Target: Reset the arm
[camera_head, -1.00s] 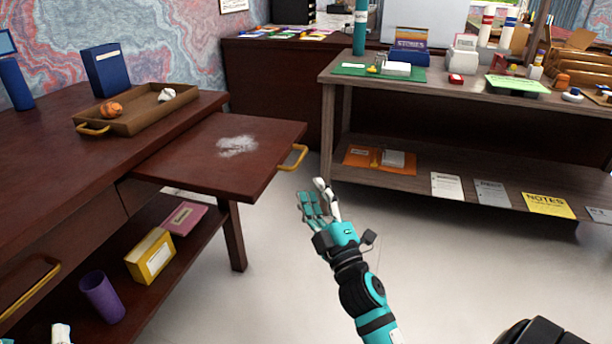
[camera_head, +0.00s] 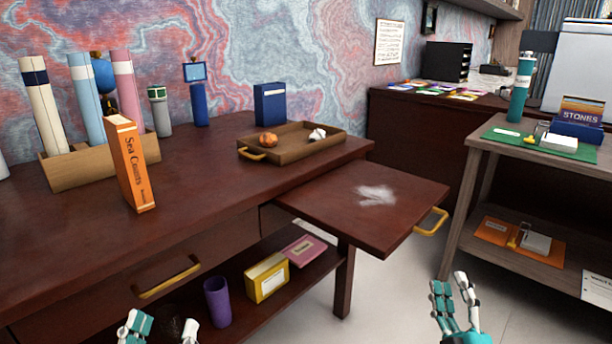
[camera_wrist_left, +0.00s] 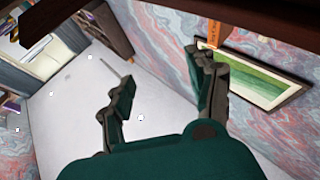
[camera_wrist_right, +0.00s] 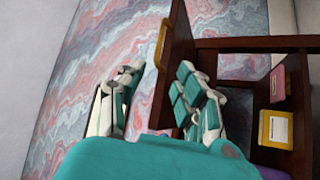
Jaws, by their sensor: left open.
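My left gripper (camera_head: 162,325) shows at the bottom edge of the head view, in front of the desk and below its drawer handle. Its fingers are apart and empty, also in the left wrist view (camera_wrist_left: 160,85). My right gripper (camera_head: 452,286) is at the lower right of the head view, over the floor and to the right of the pulled-out desk board. In the right wrist view (camera_wrist_right: 160,95) its fingers stand apart with nothing between them. Most of both arms is out of the head view.
The leather desk (camera_head: 215,205) carries an orange book (camera_head: 130,165) and a wooden tray (camera_head: 295,150). Its pulled-out board (camera_head: 330,205) has a white powdery patch. A shelf table (camera_head: 545,168) stands at right. Free floor (camera_head: 400,290) lies between them.

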